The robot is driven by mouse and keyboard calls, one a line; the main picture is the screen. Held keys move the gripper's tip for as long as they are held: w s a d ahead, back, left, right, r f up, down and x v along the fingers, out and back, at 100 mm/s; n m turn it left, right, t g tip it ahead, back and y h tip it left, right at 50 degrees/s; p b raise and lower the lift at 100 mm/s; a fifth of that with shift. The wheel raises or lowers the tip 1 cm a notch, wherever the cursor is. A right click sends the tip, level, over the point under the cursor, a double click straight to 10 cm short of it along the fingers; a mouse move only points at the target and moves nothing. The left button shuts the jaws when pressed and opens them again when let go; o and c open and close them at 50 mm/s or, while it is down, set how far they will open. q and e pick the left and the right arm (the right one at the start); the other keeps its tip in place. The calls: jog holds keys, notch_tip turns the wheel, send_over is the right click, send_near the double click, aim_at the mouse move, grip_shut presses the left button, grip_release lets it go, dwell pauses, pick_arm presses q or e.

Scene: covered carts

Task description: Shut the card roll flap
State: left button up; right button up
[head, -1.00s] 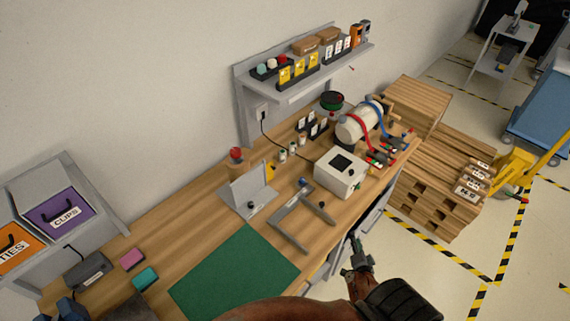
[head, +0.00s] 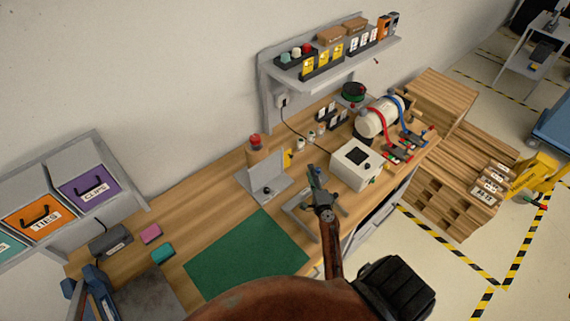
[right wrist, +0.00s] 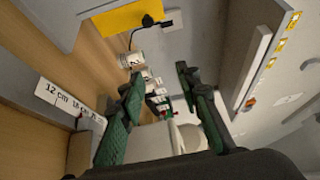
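No flap marked as card roll is readable. In the head view, a row of wall bins with handled front flaps stands at left: a purple one marked CLIPS (head: 90,188), an orange one marked TIES (head: 33,217), and a teal one (head: 8,246) cut off by the edge. A brown roll with a red top (head: 256,147) stands behind a grey upright plate (head: 262,182) on the bench. My right gripper (head: 315,178) is above the bench, by the grey frame. In the right wrist view its green fingers (right wrist: 155,85) are apart and empty. My left gripper is not in view.
A white box (head: 357,166) and a tank with red and blue hoses (head: 380,117) stand on the bench to the right. A shelf (head: 310,88) hangs above. The green mat (head: 245,255) is bare. A yellow panel (right wrist: 128,18) shows in the wrist view.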

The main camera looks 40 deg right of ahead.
jog(key=w+a+n+y, duration=0.1)
jog(key=w+a+y, duration=0.1)
jog(key=w+a, duration=0.15)
send_over(289, 161)
jog(key=s, duration=0.4)
jog(key=shift+s+a+f+t, duration=0.1)
jog(key=shift+a+f+t, duration=0.15)
jog(key=shift+a, duration=0.2)
jog(key=shift+c, duration=0.2)
grip_shut()
